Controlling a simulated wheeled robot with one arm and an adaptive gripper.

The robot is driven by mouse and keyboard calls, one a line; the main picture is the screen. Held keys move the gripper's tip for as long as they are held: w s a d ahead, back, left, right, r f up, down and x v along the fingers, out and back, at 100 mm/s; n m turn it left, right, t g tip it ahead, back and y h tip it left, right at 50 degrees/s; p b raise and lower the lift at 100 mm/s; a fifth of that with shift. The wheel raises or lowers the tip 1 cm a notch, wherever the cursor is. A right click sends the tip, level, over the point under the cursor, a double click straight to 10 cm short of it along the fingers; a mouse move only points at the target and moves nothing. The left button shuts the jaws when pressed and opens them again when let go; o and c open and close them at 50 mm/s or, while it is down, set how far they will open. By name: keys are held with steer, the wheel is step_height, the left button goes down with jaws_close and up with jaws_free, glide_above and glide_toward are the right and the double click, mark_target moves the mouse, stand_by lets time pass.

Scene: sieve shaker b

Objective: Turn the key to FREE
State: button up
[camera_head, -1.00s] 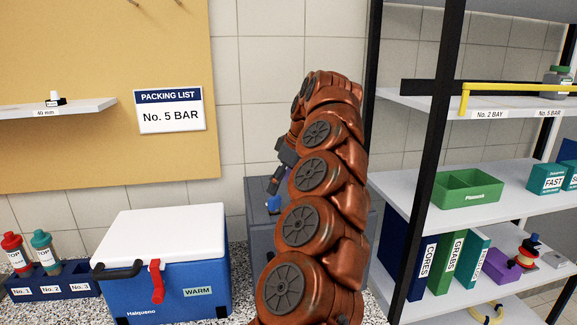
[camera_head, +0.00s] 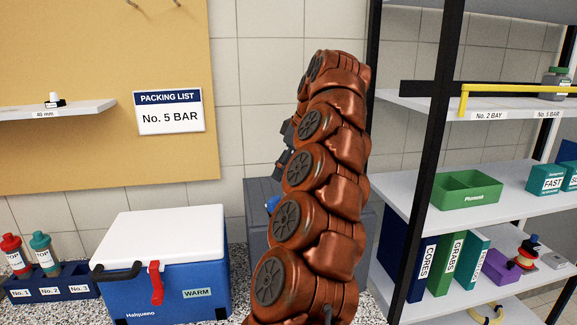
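My gripper (camera_head: 284,161) shows as a dark shape at the left side of my orange arm, mostly hidden behind the arm's links. Whether its fingers are open or shut cannot be made out. A grey box-shaped unit (camera_head: 257,197) stands behind my arm on the counter. A small blue part (camera_head: 272,204) shows on it, partly covered by my arm; whether it is the key cannot be told. My gripper is above this blue part and apart from it. No FREE marking is visible.
A blue cooler (camera_head: 190,291) with a white lid and red latch stands left of the grey unit. A bottle rack (camera_head: 52,286) is farther left. A shelf rack with a black post (camera_head: 425,160) stands close to my arm's right.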

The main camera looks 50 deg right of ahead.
steer(key=shift+s+r, duration=0.3)
steer(key=shift+s, duration=0.05)
stand_by(0.3)
steer(key=w+a+f+n+g+y, duration=0.1)
steer(key=a, duration=0.7)
steer(key=w+a+f+g, duration=0.1)
steer(key=w+a, duration=0.1)
steer(key=a, duration=0.7)
steer(key=s+a+f+g+b, duration=0.1)
steer(key=s+a+f, duration=0.15)
steer(key=a, duration=0.35)
steer(key=s+a+f, duration=0.2)
steer(key=s+a, duration=0.1)
steer(key=a, duration=0.3)
steer(key=s+a+f+m+g+h, duration=0.1)
steer(key=s+a+f, duration=0.3)
steer(key=s+f, duration=0.4)
steer(key=s+a+f+m+g, duration=0.2)
steer(key=s+a+f, duration=0.3)
steer(key=s+f, duration=0.4)
steer(key=s+b, duration=0.1)
steer(key=s, duration=0.5)
steer(key=shift+s+a+f+m+h, duration=0.15)
steer(key=shift+a+f+m+h, duration=0.15)
steer(key=shift+h, duration=0.1)
